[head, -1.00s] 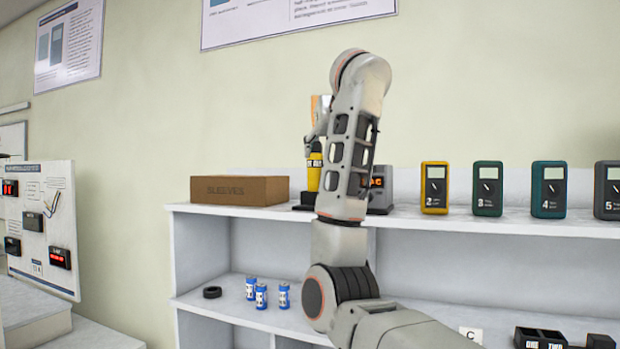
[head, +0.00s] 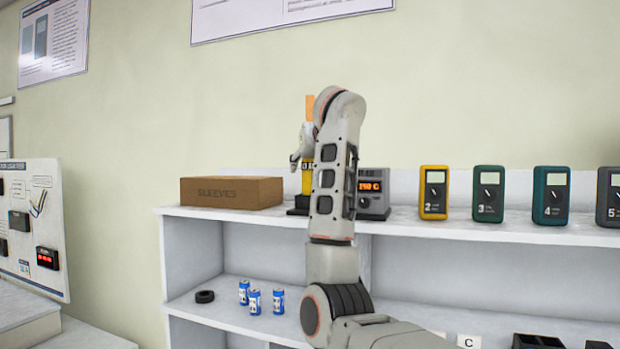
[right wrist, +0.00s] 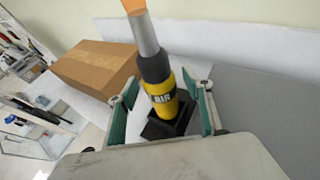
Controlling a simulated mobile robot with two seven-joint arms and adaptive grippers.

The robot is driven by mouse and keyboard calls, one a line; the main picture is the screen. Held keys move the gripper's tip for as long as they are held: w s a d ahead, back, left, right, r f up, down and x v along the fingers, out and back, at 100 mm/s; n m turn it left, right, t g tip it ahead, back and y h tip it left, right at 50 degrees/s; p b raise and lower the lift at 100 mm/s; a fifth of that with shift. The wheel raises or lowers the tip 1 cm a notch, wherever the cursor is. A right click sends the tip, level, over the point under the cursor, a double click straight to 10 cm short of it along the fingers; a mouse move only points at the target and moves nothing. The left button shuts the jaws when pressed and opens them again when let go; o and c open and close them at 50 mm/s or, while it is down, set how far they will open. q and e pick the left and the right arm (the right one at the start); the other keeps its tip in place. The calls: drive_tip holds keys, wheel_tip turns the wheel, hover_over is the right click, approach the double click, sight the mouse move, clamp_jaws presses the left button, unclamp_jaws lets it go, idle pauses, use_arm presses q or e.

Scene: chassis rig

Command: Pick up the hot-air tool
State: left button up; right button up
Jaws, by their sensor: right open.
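The hot-air tool (right wrist: 162,92) has a yellow body, a dark collar, a grey metal tube and an orange tip. It stands upright in a black holder (right wrist: 168,122) on the top shelf. In the head view the tool (head: 307,182) is partly hidden behind my right arm. My right gripper (right wrist: 160,105) is open, with one green-padded finger on each side of the yellow body. My left gripper is not in view.
A brown SLEEVES box (head: 232,192) stands left of the tool. A grey unit with an orange display (head: 372,192) stands close on its right. Several multimeters (head: 488,193) line the shelf further right. Blue cans (head: 254,300) and a black ring (head: 205,296) lie below.

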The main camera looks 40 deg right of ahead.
drive_tip(key=shift+c, duration=0.3)
drive_tip(key=c, duration=1.2)
clamp_jaws()
drive_tip(key=shift+r, duration=0.15)
